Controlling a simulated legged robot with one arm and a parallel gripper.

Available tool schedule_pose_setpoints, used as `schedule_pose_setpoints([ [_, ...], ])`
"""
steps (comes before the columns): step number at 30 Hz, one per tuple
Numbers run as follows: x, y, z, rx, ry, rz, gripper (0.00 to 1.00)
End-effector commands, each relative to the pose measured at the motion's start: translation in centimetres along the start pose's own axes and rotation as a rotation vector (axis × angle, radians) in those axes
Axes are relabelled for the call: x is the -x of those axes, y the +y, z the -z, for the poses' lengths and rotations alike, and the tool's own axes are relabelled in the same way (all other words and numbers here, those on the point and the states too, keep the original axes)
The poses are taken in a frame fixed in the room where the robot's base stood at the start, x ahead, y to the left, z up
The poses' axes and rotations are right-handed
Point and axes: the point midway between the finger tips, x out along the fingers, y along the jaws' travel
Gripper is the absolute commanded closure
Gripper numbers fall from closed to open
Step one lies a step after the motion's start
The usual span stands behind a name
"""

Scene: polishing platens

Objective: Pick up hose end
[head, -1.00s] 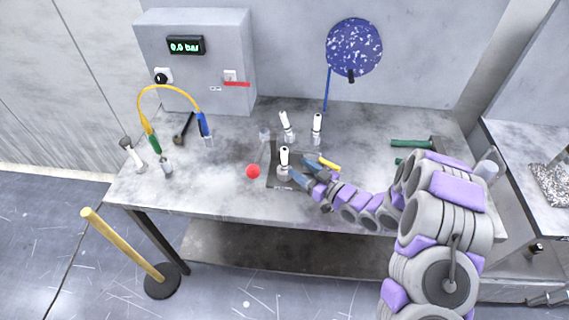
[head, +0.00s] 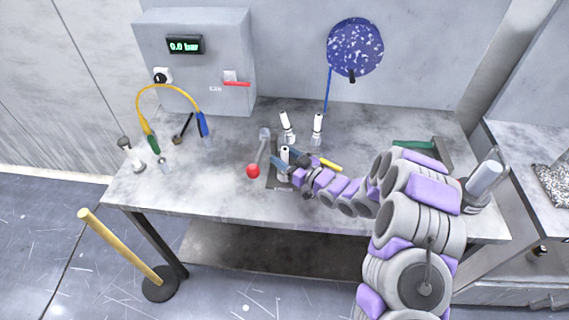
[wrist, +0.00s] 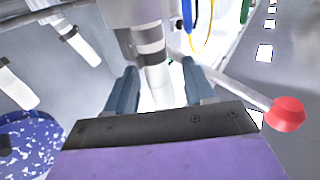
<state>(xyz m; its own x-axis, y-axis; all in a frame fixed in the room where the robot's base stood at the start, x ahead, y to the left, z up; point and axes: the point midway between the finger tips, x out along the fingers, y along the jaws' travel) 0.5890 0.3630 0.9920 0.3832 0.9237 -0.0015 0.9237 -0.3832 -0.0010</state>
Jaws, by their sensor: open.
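The yellow hose (head: 168,88) arches over the table's left part. It has a green end (head: 152,143) and a blue end (head: 202,124). Part of it also shows at the top of the wrist view (wrist: 194,14). My gripper (head: 281,160) is over the dark plate at the table's middle, well right of both hose ends. In the wrist view my gripper (wrist: 160,92) is open, its two blue-grey fingers on either side of a white cylindrical fitting (wrist: 158,78). This fitting shows between the fingers in the head view (head: 285,151). I cannot tell whether the fingers touch it.
A lever with a red knob (head: 253,171) stands just left of my gripper. Two white-topped fittings (head: 287,122) (head: 317,124) stand behind it. A yellow-handled item (head: 330,166) lies to its right. A grey box with a gauge (head: 196,62) stands at the back left.

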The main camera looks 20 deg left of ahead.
Motion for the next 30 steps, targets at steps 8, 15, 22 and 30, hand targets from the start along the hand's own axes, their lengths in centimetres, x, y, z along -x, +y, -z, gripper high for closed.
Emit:
schedule_pose_setpoints([
  [8, 0.06, 0.04, 0.03, 0.0, 0.0, 0.0, 0.57],
  [15, 0.04, 0.03, 0.02, 0.0, 0.0, 0.0, 0.8],
  [22, 0.03, 0.02, 0.0, 0.0, 0.0, 0.0, 1.0],
  [30, 0.03, 0.03, 0.15, 0.001, 0.0, 0.0, 1.0],
])
